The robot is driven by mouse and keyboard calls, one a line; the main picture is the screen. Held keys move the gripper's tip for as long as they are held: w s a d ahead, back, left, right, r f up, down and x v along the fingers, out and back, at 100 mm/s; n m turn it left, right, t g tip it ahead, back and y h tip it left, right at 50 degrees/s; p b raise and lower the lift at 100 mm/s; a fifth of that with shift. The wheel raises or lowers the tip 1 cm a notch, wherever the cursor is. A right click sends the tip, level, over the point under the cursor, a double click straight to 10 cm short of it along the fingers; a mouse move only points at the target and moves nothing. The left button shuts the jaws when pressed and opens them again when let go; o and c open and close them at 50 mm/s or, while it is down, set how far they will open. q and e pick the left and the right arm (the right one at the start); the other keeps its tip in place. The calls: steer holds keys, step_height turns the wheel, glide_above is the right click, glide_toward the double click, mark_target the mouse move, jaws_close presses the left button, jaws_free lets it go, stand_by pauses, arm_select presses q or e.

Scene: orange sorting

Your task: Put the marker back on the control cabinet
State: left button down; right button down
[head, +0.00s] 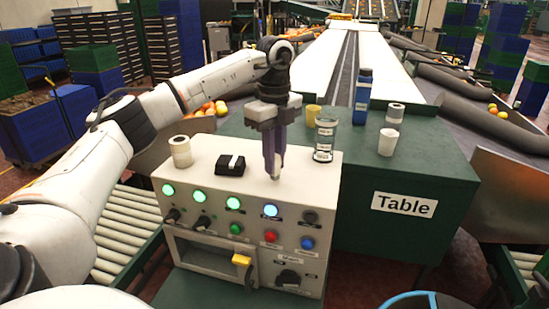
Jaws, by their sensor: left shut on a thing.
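The control cabinet (190,235) is a cream box with lit green and blue lamps, knobs and buttons on its front. My left gripper (274,158) points down over the right part of the cabinet's top. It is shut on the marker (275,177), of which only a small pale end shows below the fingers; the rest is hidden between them. I cannot tell whether that end touches the cabinet top. My right gripper is not in view.
A tape roll (180,151) and a black box (230,165) stand on the cabinet top. Behind is the green table (430,165) with a glass (325,138), a yellow cup (313,115), a blue bottle (362,97) and a white cup (388,142). The cabinet top's middle is free.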

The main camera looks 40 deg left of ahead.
arm_select(q)
steer(key=shift+f, duration=0.6)
stand_by(0.6)
steer(key=c, duration=1.2)
jaws_free()
steer(key=shift+r, duration=0.1)
steer(key=shift+r, duration=3.95)
